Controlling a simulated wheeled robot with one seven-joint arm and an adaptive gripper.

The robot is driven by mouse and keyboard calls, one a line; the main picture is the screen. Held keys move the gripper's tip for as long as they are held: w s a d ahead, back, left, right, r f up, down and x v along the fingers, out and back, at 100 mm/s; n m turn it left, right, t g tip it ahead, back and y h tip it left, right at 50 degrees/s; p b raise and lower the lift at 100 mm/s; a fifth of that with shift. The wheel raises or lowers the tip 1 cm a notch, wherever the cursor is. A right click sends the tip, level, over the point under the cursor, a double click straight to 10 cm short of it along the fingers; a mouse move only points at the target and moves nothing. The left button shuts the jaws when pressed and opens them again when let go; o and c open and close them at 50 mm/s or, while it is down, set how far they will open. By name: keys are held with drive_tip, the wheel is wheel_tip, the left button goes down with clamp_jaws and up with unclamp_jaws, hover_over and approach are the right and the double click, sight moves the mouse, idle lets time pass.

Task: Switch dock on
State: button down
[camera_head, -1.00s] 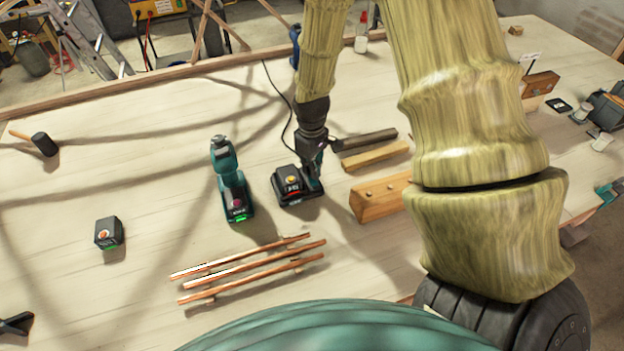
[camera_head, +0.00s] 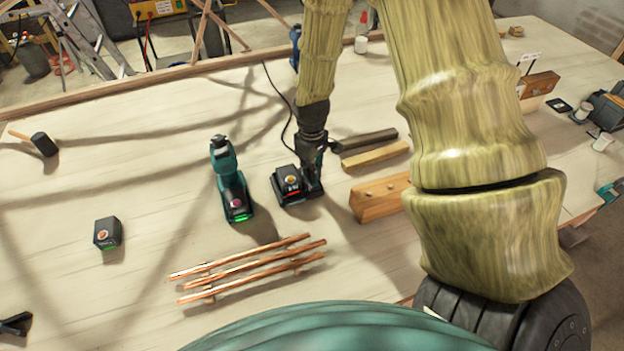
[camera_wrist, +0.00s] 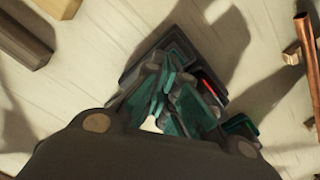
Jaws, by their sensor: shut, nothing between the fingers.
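The black dock (camera_head: 285,198) sits on the bench near the middle of the head view, with a battery that has an orange round mark on top. A red light shows on its front. A black cord runs from behind it. In the wrist view the dock (camera_wrist: 128,78) lies under my gripper, mostly hidden, with the red glow at its right side. My gripper (camera_head: 314,182) is shut and empty, pointing down at the right side of the dock. Its fingers (camera_wrist: 165,105) overlap the dock in the wrist view; whether they touch it I cannot tell.
Another battery (camera_head: 107,233) lies farther left. Copper rods (camera_head: 250,265) lie in front. Wooden blocks (camera_head: 378,200) and bars lie close on the right. A mallet (camera_head: 43,144) lies far left.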

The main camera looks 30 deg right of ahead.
drive_tip(key=shift+r+p, duration=2.8)
drive_tip(key=shift+r, duration=0.7)
